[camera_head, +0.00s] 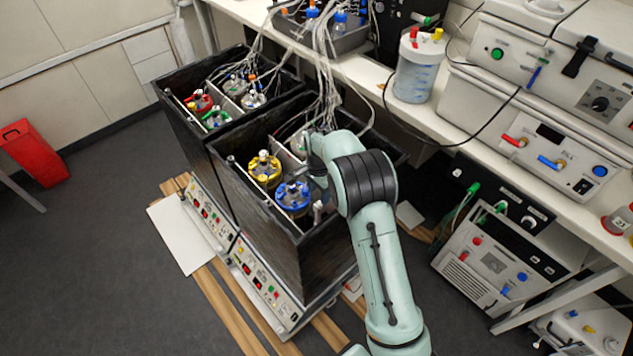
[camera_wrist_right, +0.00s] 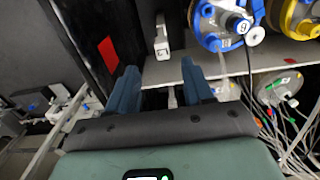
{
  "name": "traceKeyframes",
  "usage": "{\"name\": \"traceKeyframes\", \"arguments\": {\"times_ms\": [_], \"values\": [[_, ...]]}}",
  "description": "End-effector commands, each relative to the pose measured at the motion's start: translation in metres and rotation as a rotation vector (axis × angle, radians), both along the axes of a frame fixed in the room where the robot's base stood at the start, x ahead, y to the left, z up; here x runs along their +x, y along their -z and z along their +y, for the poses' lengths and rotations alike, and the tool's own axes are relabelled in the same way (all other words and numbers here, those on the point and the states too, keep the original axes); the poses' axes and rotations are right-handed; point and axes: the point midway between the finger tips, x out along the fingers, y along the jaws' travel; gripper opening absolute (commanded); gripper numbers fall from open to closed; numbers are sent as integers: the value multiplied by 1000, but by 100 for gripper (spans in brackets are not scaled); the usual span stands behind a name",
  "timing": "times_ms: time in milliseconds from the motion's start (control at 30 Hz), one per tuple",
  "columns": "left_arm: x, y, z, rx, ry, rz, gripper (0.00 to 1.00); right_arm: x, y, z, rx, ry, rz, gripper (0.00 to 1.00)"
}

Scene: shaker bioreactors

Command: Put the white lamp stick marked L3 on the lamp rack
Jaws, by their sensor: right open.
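A white stick-like piece (camera_wrist_right: 162,38) stands just beyond my right fingertips in the right wrist view. A white upright piece also shows near the front corner of the near black box in the head view (camera_head: 318,209). In the head view my right gripper (camera_head: 319,178) is over the near box, partly hidden by my arm. A grey plate (camera_wrist_right: 232,68) runs past the fingers; I cannot tell whether it is the lamp rack. My left gripper is not in view.
A blue-capped vessel (camera_head: 293,196) and a yellow-capped vessel (camera_head: 264,168) stand close to my right gripper inside the near box (camera_head: 260,200). Tubes and cables hang into the box. A bench (camera_head: 470,140) with instruments stands at the right.

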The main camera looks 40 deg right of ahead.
Motion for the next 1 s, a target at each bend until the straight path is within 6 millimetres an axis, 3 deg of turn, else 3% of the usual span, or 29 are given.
{"name": "traceKeyframes", "arguments": {"times_ms": [200,500,933,967,1000], "values": [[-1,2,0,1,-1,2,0,-1,46,0,2,-1,5,51],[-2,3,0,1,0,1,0,0,89,0,1,-1,2,51],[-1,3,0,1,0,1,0,1,97,0,0,-1,0,51],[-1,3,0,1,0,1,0,1,97,0,0,-1,0,45],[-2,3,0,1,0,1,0,1,97,0,0,-1,0,32]]}}
